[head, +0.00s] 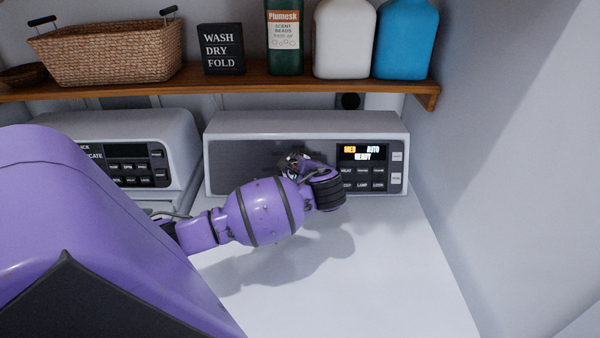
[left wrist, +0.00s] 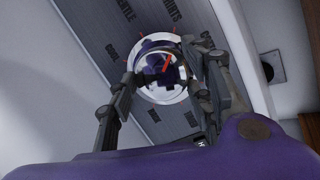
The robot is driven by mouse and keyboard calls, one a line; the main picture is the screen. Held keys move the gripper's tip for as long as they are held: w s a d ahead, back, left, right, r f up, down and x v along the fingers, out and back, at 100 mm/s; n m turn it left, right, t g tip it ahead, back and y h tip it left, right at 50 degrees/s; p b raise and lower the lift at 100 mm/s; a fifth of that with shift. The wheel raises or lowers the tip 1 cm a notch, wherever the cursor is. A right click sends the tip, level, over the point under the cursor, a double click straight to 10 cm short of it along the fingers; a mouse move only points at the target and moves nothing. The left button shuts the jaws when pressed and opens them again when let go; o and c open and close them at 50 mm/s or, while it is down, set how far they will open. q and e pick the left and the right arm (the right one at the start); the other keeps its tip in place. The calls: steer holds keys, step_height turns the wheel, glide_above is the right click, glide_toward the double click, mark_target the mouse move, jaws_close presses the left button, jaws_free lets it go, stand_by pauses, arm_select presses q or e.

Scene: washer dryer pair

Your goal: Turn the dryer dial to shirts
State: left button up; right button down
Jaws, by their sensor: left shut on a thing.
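The dryer (head: 300,124) is the white machine on the right, with a dark control panel and a lit display (head: 362,152). My left gripper (head: 292,163) is at this panel, and its wrist hides the dial in the head view. In the left wrist view, the round shiny dial (left wrist: 161,72) has a red pointer slanting up and right, roughly toward the label SHIRTS (left wrist: 172,14). The label GENTLE (left wrist: 126,12) is to its left. The left gripper's fingers (left wrist: 160,74) are on both sides of the dial, shut on it. My right gripper is not in view.
The washer (head: 130,135) stands at the left. A wooden shelf (head: 230,85) above holds a wicker basket (head: 110,55), a black sign (head: 221,50) and several bottles. A wall is close on the right. The dryer's white top (head: 370,270) is clear.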

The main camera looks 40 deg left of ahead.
arm_select(q)
steer(key=shift+s+a+f+n, duration=0.15)
steer(key=shift+f+n, duration=0.1)
steer(key=shift+n, duration=0.35)
steer(key=o, duration=1.1)
steer(key=shift+r, duration=0.1)
steer(key=shift+r, duration=0.1)
steer(key=shift+d+r, duration=0.1)
steer(key=shift+d, duration=0.2)
steer(key=v, duration=1.1)
steer(key=shift+s+r, duration=0.2)
steer(key=shift+r, duration=0.05)
steer(key=shift+f, duration=0.1)
